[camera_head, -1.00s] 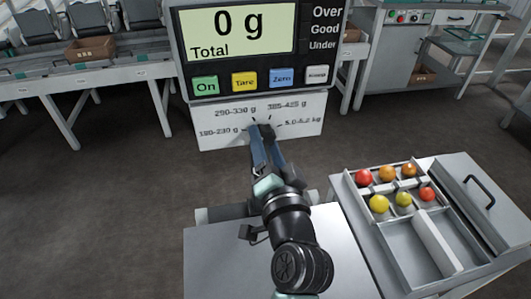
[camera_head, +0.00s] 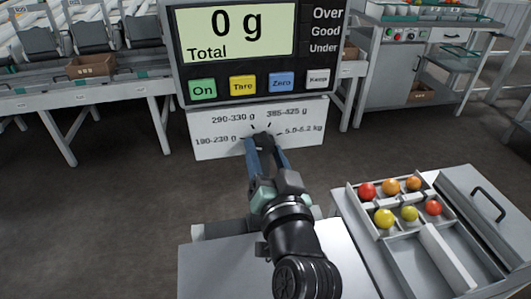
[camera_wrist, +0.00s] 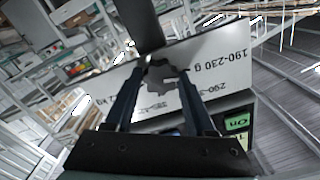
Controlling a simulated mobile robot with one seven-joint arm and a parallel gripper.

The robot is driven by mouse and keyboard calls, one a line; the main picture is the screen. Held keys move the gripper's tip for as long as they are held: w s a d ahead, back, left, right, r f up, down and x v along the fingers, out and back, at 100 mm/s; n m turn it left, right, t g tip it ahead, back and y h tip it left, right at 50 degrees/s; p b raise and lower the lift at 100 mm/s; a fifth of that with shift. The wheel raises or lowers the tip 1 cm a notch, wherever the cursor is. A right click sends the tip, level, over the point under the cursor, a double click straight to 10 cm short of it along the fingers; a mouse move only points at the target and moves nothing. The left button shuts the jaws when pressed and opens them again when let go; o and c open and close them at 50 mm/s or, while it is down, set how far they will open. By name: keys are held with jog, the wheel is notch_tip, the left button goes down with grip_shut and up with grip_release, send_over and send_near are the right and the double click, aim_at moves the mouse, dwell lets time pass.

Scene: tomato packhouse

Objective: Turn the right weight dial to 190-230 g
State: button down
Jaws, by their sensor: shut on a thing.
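The scale has a white lower panel (camera_head: 310,140) with printed ranges around a black dial (camera_head: 263,138). The "190-230 g" label (camera_head: 216,140) is at the left, with 290-330 g above it. The 385-425 g and 5.0-6.2 kg labels are on the right. My gripper (camera_head: 263,146) reaches up to the panel, its two fingers shut on the dial. In the wrist view the dial (camera_wrist: 162,74) sits between the fingertips and the panel appears turned over. The fingers partly hide the dial, and I cannot tell where it points. No second dial is in view.
The display (camera_head: 238,34) above reads 0 g Total, over a row of coloured buttons. A tray (camera_head: 398,260) with several tomatoes is at the lower right, beside a handled lid (camera_head: 488,205). A conveyor line and a cabinet stand behind.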

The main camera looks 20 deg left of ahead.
jog(key=shift+c, duration=1.3)
grip_release()
jog(key=v, duration=1.3)
jog(key=shift+b, duration=0.35)
